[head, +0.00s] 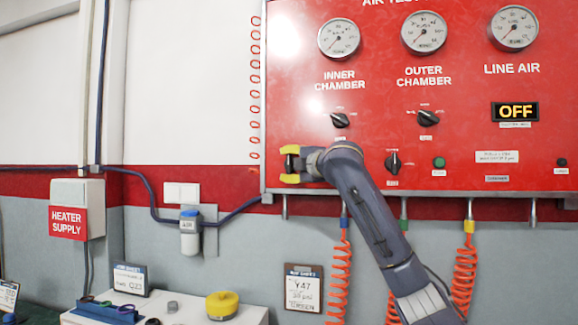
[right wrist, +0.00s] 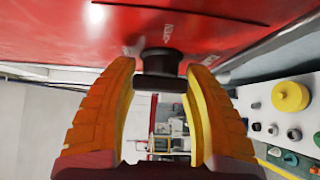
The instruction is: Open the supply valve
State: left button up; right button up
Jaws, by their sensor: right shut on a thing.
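The red air test panel (head: 465,110) hangs on the wall in the head view. My right gripper (head: 289,164) reaches its lower left corner, with yellow fingertips one above the other. In the right wrist view, my right gripper (right wrist: 160,80) has its two fingers on either side of a dark round knob (right wrist: 161,66) that stands out from the red panel. The gripper is shut on this knob at the fingertips. The label by the knob is too blurred to read. My left gripper is in neither view.
Other black knobs (head: 340,120) (head: 427,118) (head: 393,162) and a green button (head: 439,162) sit on the panel. The line air display (head: 515,111) reads OFF. Coiled orange hoses (head: 339,275) hang below. A bench (head: 258,318) with a yellow-topped part (head: 222,304) stands lower left.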

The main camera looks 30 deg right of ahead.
jog(key=shift+c, duration=1.4)
jog(key=m+t, duration=0.3)
jog(key=shift+w+a+f+m+h, duration=0.1)
jog(key=shift+f+m+h, duration=0.05)
jog(key=shift+m+h, duration=0.2)
jog(key=m+t+h, duration=0.1)
jog(key=m, duration=0.1)
jog(key=m+t+h, duration=0.1)
jog(key=m+h, duration=0.1)
jog(key=m, duration=0.1)
jog(key=shift+t+h, duration=0.25)
jog(key=shift+t, duration=0.05)
jog(key=m+h, duration=0.6)
jog(key=m, duration=0.2)
jog(key=shift+h, duration=0.4)
jog(key=shift+m+g+h, duration=0.95)
jog(key=shift+m+h, duration=0.9)
jog(key=shift+m, duration=0.45)
jog(key=shift+m+g+h, duration=0.95)
jog(key=shift+m+h, duration=0.9)
jog(key=shift+m, duration=0.4)
jog(key=shift+m+g+h, duration=0.5)
jog(key=shift+m, duration=0.4)
jog(key=o, duration=1.2)
jog(key=shift+o, duration=0.2)
